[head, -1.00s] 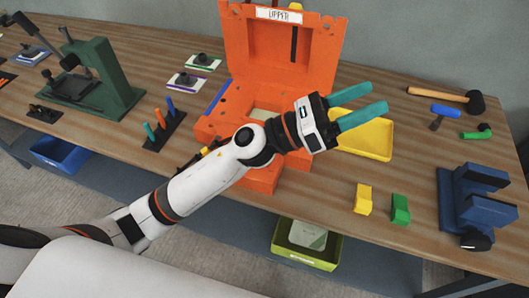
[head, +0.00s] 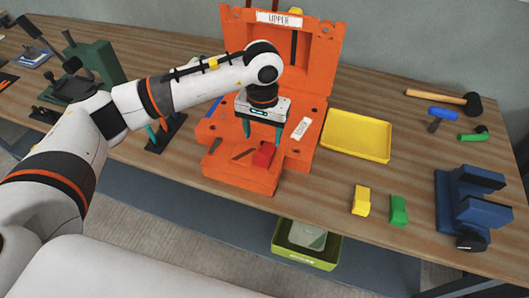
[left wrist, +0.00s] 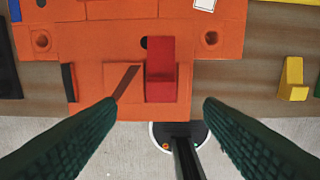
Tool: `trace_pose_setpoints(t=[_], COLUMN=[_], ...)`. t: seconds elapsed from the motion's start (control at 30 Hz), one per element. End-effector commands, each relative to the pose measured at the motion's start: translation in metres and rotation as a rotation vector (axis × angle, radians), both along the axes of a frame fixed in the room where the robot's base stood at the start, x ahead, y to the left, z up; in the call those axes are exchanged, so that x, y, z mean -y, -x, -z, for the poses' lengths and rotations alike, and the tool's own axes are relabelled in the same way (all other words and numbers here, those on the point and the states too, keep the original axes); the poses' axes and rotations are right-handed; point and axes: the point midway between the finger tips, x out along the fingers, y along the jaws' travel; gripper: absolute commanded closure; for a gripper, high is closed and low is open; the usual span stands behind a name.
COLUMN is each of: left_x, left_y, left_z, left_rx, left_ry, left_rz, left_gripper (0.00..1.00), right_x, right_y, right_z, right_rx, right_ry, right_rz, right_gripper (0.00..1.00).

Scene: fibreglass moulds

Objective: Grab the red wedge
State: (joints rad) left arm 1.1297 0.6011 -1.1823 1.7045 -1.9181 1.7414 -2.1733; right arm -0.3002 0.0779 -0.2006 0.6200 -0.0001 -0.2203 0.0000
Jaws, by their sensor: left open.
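The red wedge (head: 264,154) sits on the front part of the orange mould (head: 240,177). My left gripper (head: 262,138) points down over the mould, just above and behind the wedge in the head view. Its teal fingers are spread apart with nothing between them, and they also show large in the left wrist view (left wrist: 160,125). My right gripper is not in view.
A yellow tray (head: 357,135) lies right of the mould. A yellow wedge (head: 362,199) and a green wedge (head: 399,210) stand near the front edge. A blue vise (head: 470,205) is at the right. The mould's upright lid (head: 280,50) rises behind my gripper.

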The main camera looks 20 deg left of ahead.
Motion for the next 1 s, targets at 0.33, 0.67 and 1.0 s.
trace_pose_setpoints(t=[0.33, 0.67, 1.0], left_x=[0.002, 0.001, 0.001], left_y=[0.000, -0.004, -0.004], left_z=[0.034, 0.078, 0.083], left_rx=[-0.002, -0.002, 0.001], left_ry=[0.005, 0.005, 0.006], left_rz=[0.000, -0.001, -0.001], left_gripper=[0.38, 0.38, 0.48], right_x=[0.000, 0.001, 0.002], right_y=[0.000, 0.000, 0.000], right_z=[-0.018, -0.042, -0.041], right_rx=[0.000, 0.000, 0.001], right_ry=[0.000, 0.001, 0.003], right_rz=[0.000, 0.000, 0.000], right_gripper=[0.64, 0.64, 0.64])
